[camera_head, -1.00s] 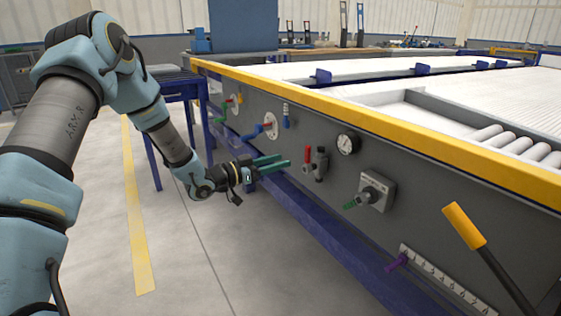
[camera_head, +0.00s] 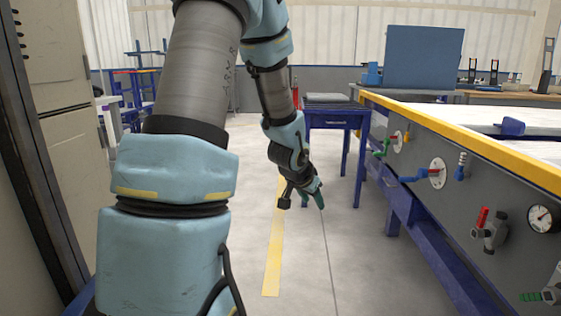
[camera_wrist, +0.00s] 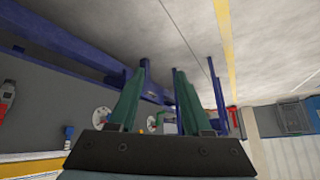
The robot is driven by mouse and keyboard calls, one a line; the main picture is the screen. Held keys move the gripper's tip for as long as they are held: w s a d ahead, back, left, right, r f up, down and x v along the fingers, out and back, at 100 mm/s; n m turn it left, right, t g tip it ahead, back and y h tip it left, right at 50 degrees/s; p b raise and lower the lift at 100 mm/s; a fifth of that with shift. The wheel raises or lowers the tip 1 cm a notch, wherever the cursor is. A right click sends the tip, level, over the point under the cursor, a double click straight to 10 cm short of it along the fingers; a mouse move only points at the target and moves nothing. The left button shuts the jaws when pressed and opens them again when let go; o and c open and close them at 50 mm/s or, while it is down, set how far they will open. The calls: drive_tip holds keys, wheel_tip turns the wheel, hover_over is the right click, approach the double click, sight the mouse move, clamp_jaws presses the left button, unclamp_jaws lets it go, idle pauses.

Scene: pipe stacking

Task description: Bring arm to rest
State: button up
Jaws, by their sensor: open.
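My gripper (camera_head: 314,195) hangs at the end of my arm over the open floor, left of the grey machine panel (camera_head: 460,200). It is apart from the panel and holds nothing. In the wrist view the two green fingers of my gripper (camera_wrist: 156,100) stand apart with an empty gap between them. The wrist view is tilted, with the blue frame (camera_wrist: 60,45) of the machine across its upper left.
The panel carries valve handles, a red-handled valve (camera_head: 484,225) and a gauge (camera_head: 541,218). A blue table (camera_head: 335,122) stands behind my gripper. A cabinet (camera_head: 60,130) is at the left. The floor (camera_head: 350,265) around my gripper is clear.

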drive_tip(key=s+a+r+n+g+y+p, duration=0.15)
drive_tip(key=s+a+n, duration=0.25)
drive_tip(key=s+a, duration=0.45)
drive_tip(key=s+a+r+n+g+y, duration=0.2)
drive_tip(key=s+a+n+g, duration=0.1)
drive_tip(key=s+a, duration=0.55)
wheel_tip(320, 180, up, 26)
drive_tip(key=d+p, duration=0.1)
drive_tip(key=p, duration=2.5)
drive_tip(key=shift+s+d+r, duration=0.2)
drive_tip(key=shift+s, duration=0.1)
